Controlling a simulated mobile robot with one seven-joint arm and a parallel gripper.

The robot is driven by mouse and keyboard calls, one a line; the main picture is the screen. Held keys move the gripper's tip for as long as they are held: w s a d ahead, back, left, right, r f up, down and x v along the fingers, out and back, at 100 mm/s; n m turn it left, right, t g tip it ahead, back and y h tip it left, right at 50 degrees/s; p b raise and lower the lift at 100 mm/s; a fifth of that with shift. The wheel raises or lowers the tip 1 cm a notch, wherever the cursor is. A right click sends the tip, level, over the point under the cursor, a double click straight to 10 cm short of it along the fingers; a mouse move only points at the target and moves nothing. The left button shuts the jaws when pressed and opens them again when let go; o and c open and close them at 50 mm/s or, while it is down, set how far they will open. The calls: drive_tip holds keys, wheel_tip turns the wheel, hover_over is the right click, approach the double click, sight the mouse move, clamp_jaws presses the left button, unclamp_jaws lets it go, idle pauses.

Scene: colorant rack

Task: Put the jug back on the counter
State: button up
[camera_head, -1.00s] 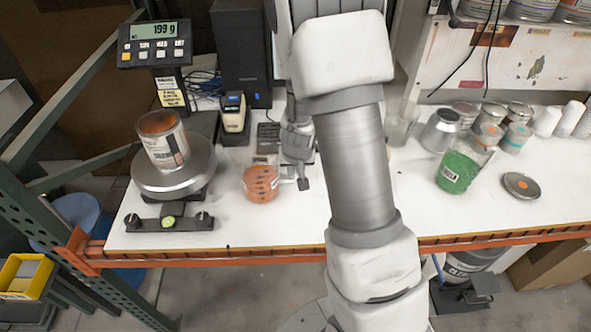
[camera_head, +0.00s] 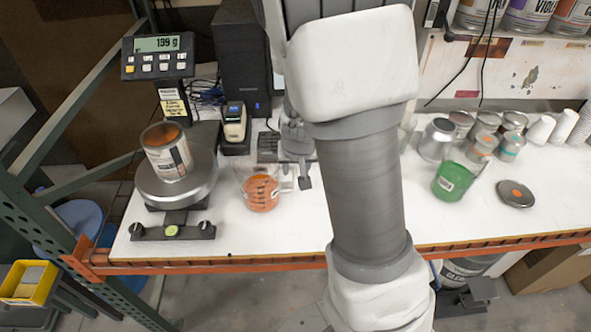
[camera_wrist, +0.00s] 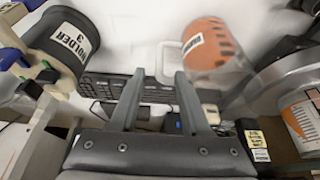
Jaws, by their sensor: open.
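A clear jug with orange contents (camera_head: 262,192) stands upright on the white counter (camera_head: 285,230), right of the scale. My gripper (camera_head: 296,180) is just to the right of this jug, low over the counter. In the wrist view the jug (camera_wrist: 210,45) is blurred, and its pale square handle lies just beyond my fingertips. The fingers (camera_wrist: 160,74) are apart with nothing clasped between them. A second clear jug with green contents (camera_head: 449,184) stands on the counter right of my arm. My arm hides the middle of the counter.
A paint can (camera_head: 168,152) sits on the scale (camera_head: 177,182), below its display (camera_head: 157,57). A keyboard (camera_wrist: 150,88) and a black holder (camera_wrist: 64,42) show in the wrist view. Several cans (camera_head: 437,140), a lid (camera_head: 515,194) and white cups (camera_head: 540,130) stand at right.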

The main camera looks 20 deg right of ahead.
drive_tip(key=s+a+r+n+y, duration=0.1)
drive_tip(key=s+a+r, duration=0.15)
drive_tip(key=r, duration=0.25)
drive_tip(key=s+a+r+y+p, duration=0.1)
drive_tip(key=s+a+r, duration=0.15)
drive_tip(key=r, duration=0.25)
drive_tip(key=s+a+r+n+y, duration=0.1)
drive_tip(key=s+r, duration=0.2)
drive_tip(key=r, duration=0.2)
drive_tip(key=s+r+n+t+h, duration=0.1)
drive_tip(key=s+r, duration=0.7)
drive_tip(key=s, duration=0.4)
drive_tip(key=shift+a+h, duration=0.3)
drive_tip(key=shift+a, duration=0.05)
drive_tip(key=shift+f, duration=0.1)
